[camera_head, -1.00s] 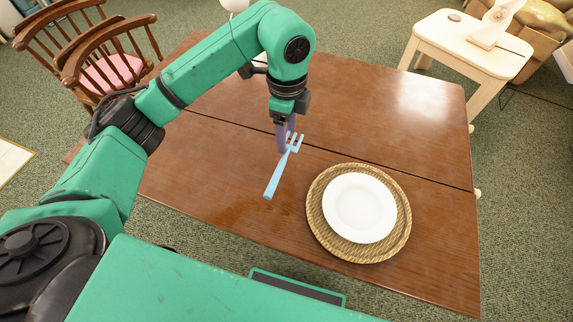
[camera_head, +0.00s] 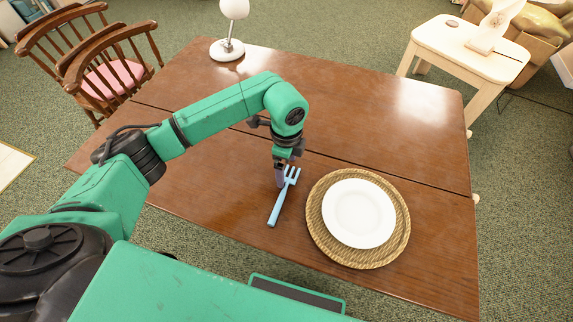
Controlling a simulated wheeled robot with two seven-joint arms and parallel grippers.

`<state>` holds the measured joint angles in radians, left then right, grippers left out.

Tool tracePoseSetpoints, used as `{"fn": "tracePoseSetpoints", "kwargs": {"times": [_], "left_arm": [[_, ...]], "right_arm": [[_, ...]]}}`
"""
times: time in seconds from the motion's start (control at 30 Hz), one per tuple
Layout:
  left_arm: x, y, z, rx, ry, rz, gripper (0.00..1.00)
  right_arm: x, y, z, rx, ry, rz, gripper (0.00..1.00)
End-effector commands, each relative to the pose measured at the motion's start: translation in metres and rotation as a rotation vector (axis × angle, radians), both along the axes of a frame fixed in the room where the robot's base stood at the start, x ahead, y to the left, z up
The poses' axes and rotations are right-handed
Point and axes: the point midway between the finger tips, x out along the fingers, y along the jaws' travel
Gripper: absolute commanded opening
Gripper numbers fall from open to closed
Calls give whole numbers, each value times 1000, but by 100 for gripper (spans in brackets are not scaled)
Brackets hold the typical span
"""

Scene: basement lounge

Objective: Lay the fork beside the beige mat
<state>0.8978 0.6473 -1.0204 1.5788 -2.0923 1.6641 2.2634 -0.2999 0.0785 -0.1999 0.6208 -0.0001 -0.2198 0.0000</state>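A light blue fork (camera_head: 276,209) is at the left of the round beige woven mat (camera_head: 318,233), its tines toward the back and its handle toward the front. A white plate (camera_head: 359,213) rests on the mat. My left gripper (camera_head: 281,180) points down at the fork's upper part, just below the tines, and its fingers appear closed around it. The fork is apart from the mat, low over the table or touching it; I cannot tell which. My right gripper is not in view.
The brown wooden table (camera_head: 400,122) is clear behind the mat. A white lamp (camera_head: 228,48) stands at the far left corner. Wooden chairs (camera_head: 112,65) stand at the left, and a cream side table (camera_head: 470,55) stands at the back right.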

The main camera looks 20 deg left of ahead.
Motion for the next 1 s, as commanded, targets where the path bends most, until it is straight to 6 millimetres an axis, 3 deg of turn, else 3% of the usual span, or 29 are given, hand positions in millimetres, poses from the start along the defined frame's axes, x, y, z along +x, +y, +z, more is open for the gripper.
{"fn": "tracePoseSetpoints", "kwargs": {"times": [0.3, 0.7, 0.83, 1.0], "left_arm": [[1, 0, 8, -1, -2, 0, 96], [1, 0, 105, 0, -4, -1, 96], [0, 0, 120, 0, -1, 1, 96], [0, 0, 123, 1, 0, 1, 96]], "right_arm": [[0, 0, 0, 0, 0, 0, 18], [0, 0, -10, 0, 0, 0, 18], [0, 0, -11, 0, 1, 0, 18], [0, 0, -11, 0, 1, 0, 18]]}}
